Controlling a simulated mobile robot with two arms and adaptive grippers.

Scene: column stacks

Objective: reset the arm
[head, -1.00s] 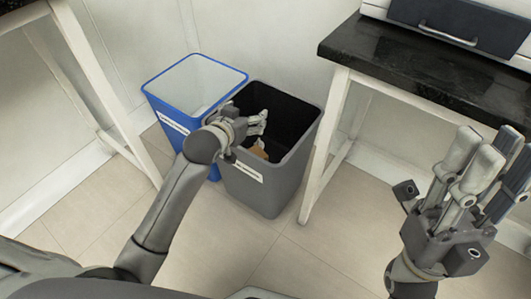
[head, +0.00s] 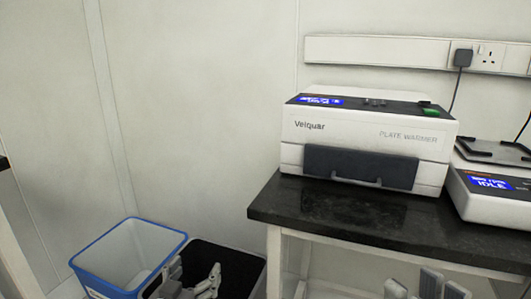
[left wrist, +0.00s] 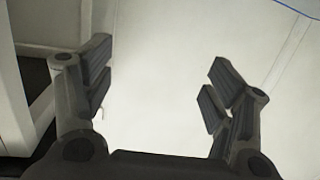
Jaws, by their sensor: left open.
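My left gripper (head: 208,280) is low in the head view, in front of the black interior of the grey bin (head: 235,262). The left wrist view shows its two fingers (left wrist: 158,72) spread wide, with nothing between them. A pale, bright surface fills the view behind them. Only the fingertips of my right gripper (head: 428,286) show at the bottom edge of the head view, in front of the bench; the rest is cut off.
A blue-rimmed bin (head: 122,256) with a pale inside stands left of the grey bin. A black-topped bench (head: 340,215) carries a white plate warmer (head: 365,128) and a second device (head: 492,192) reading IDLE. The wall behind is bare apart from a socket strip (head: 380,50).

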